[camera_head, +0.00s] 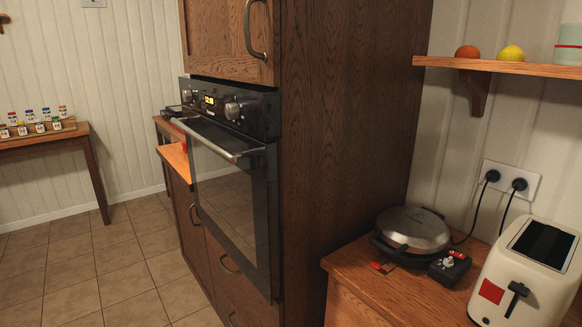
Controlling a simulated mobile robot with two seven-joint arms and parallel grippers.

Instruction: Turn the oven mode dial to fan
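The black built-in oven (222,185) sits in a tall brown wooden cabinet near the middle of the view, seen at a slant from its right side. Its control panel (214,104) has a lit yellow display (209,101). One round silver dial (232,110) is on the near right of the panel and another dial (187,96) is on the far left. The dial markings are too small to read, so I cannot tell which is the mode dial or how it is set. The oven door looks closed. Neither of my grippers is in view.
A silver handle bar (218,143) sticks out below the panel. At the right, a counter (345,268) holds a round waffle maker (413,230) and a white toaster (527,277). A shelf (510,68) holds fruit. The tiled floor (95,265) left of the oven is clear. A side table (40,141) with small jars stands far left.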

